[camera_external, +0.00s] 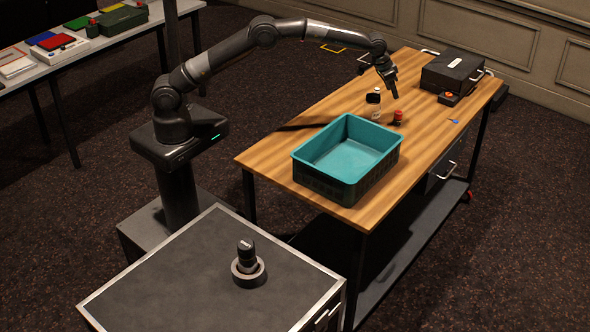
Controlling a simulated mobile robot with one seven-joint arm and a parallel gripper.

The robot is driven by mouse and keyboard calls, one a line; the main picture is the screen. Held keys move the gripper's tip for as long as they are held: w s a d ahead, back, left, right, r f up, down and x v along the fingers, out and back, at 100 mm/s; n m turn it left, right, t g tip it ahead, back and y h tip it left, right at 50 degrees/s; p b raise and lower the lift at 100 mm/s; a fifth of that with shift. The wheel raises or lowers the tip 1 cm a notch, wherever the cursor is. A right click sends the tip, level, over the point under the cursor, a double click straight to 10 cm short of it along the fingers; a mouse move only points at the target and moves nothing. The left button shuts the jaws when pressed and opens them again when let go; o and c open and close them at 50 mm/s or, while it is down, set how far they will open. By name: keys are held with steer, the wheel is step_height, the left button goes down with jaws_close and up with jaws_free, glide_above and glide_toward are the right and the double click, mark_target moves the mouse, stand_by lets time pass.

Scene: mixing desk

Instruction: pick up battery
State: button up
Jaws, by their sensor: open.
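My gripper (393,92) is open and points down above the wooden table (270,152). Its fingers look empty, though they are small and dark in this view. Below it, to the left, stands a small clear or pale item with a dark top (375,103). Below it, close to the bin, is a small red-topped dark item (398,118). A tiny blue item (455,121) lies further right on the table. I cannot tell for certain which of these small things is the battery.
A teal bin (373,177) stands at the table's near end, apparently empty. A black case (452,70) and a black box with an orange button (450,98) sit at the far end. A dark cylinder on a round base (247,262) stands on the near cabinet.

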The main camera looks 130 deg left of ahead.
mark_target(389, 116)
steer(key=x, duration=1)
steer(key=shift+f, duration=0.3)
steer(key=shift+c, duration=0.4)
steer(key=c, duration=1.1)
